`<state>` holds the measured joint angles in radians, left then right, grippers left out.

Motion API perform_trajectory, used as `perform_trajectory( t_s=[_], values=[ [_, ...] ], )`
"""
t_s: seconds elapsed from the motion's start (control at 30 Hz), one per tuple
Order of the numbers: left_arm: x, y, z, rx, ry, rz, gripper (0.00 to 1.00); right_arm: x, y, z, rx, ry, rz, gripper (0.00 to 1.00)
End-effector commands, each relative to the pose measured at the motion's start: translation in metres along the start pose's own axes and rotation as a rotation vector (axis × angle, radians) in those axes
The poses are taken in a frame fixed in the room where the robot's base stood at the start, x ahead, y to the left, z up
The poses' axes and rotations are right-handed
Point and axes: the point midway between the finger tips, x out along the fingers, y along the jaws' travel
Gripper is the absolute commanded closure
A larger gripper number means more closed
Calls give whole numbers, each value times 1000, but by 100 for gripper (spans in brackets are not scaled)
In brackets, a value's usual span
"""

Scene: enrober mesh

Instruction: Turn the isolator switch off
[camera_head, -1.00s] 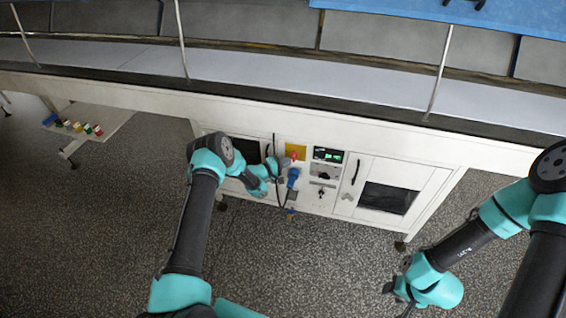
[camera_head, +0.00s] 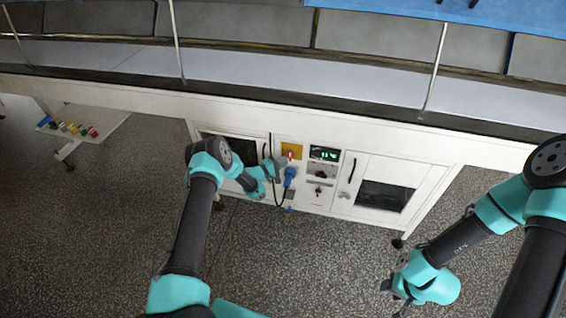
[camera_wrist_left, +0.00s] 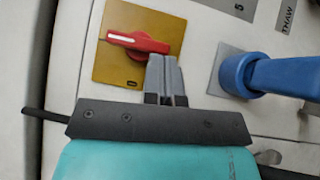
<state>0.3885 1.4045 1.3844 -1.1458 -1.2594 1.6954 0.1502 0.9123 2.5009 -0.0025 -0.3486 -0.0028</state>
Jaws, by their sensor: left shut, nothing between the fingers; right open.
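The isolator switch is a red rotary handle (camera_wrist_left: 138,42) with a white stripe on its left end, on a yellow plate (camera_wrist_left: 118,70). In the left wrist view the handle lies nearly level, tilted slightly down to the right. In the head view the yellow plate (camera_head: 292,149) is on the white cabinet front, and the handle shows only as a small red spot. My left gripper (camera_wrist_left: 163,58) is shut and empty, its tips right by the handle's right end; I cannot tell whether they touch. My right gripper (camera_head: 392,288) is open, far from the panel at lower right.
A blue plug (camera_wrist_left: 262,76) sits right of the switch in the wrist view, with a dark cable (camera_head: 277,185) hanging beside it in the head view. A lit green display (camera_head: 324,153) is to the right. A side shelf (camera_head: 95,127) with several coloured items is at left.

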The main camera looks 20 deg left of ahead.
Motion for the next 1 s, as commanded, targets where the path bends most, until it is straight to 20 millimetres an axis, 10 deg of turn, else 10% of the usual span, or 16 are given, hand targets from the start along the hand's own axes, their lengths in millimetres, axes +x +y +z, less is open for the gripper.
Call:
perform_trajectory(
  t_s=[1.0],
  values=[
    [17,-14,16,-308,-5,308,100,0,0,0,0,0,0,57]
  ],
)
